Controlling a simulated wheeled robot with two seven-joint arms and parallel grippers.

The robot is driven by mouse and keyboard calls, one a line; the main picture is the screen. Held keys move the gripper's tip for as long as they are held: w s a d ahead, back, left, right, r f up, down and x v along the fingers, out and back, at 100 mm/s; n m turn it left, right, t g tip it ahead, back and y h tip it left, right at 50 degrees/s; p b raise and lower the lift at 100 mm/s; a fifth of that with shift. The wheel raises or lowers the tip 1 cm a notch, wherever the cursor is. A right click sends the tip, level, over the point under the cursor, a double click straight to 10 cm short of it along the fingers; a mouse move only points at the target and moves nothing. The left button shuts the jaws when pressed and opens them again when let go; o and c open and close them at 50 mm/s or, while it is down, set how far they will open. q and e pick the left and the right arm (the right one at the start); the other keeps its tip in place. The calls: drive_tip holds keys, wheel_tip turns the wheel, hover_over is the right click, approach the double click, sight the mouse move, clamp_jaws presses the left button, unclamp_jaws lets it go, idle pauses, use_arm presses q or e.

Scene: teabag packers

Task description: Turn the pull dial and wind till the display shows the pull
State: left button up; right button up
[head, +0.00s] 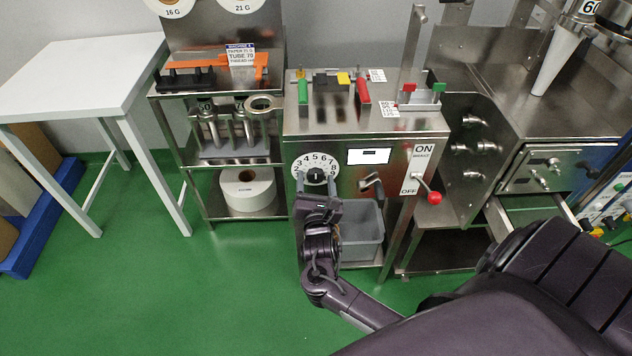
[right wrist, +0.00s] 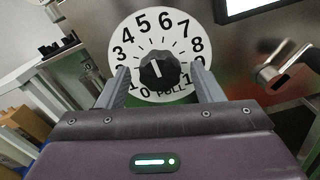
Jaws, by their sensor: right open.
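The pull dial (head: 315,176) is a white numbered disc with a black knob on the front of the steel machine. In the right wrist view the knob (right wrist: 160,70) sits in the middle of the disc, its white mark pointing up, slightly left, near 5. My right gripper (head: 317,184) is open in front of the dial, its fingers on either side of the knob and apart from it. The display (head: 368,156) is a white panel with a short dark mark, too small to read. My left gripper is not in view.
A grey bin (head: 362,235) stands below the panel. A shelf rack (head: 240,155) with a paper roll is to the left, beside a white table (head: 85,75). Green floor is clear at the front left.

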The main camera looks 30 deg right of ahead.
drive_tip(key=c, duration=1)
drive_tip(key=shift+o, duration=0.2)
